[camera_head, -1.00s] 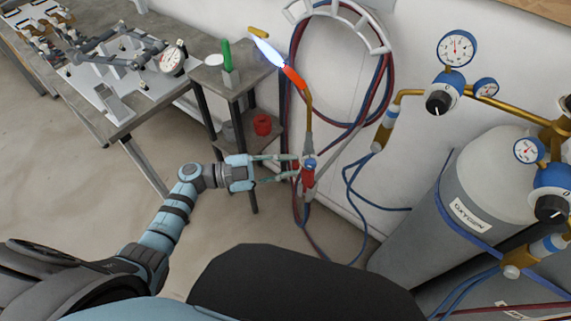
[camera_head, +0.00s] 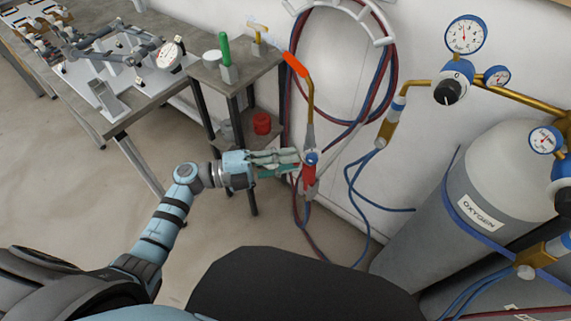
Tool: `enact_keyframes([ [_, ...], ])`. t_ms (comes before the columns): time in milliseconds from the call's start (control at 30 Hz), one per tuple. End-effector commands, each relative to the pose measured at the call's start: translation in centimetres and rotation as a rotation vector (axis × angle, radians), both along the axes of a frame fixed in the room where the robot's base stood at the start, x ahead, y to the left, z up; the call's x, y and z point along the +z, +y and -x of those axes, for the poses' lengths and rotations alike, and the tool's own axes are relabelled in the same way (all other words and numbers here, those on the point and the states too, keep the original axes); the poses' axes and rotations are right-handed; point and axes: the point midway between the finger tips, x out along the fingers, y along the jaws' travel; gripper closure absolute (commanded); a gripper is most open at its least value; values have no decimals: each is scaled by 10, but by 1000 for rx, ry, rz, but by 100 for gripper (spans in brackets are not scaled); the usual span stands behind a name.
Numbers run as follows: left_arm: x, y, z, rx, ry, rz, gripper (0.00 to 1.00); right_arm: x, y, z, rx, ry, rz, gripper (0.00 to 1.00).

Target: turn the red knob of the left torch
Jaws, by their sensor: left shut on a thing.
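The torch (camera_head: 309,120) hangs upright at the wall, with a brass neck, an orange-red tip (camera_head: 295,65) and a red body (camera_head: 309,181). No flame shows at the tip. A blue knob (camera_head: 311,158) sits on the front of its handle. My left gripper (camera_head: 296,164) comes in from the left and is shut on the red knob at the torch's left side. The fingers mostly hide this knob. My right gripper is out of view.
Looped red and blue hoses (camera_head: 384,80) hang behind the torch. A small side table (camera_head: 240,77) with a green-handled tool stands to the left. A grey oxygen cylinder (camera_head: 450,225) with gauges stands at right. Open floor lies at left.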

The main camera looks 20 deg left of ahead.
Motion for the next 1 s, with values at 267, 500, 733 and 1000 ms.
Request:
enact_keyframes([
  [267,-2,0,0,7,-126,-56,100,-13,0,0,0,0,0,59],
  [500,-1,0,0,9,-167,-74,100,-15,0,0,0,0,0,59],
  [733,-1,0,0,9,-171,-76,100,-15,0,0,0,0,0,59],
  [1000,-1,0,0,10,-170,-75,60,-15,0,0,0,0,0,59],
])
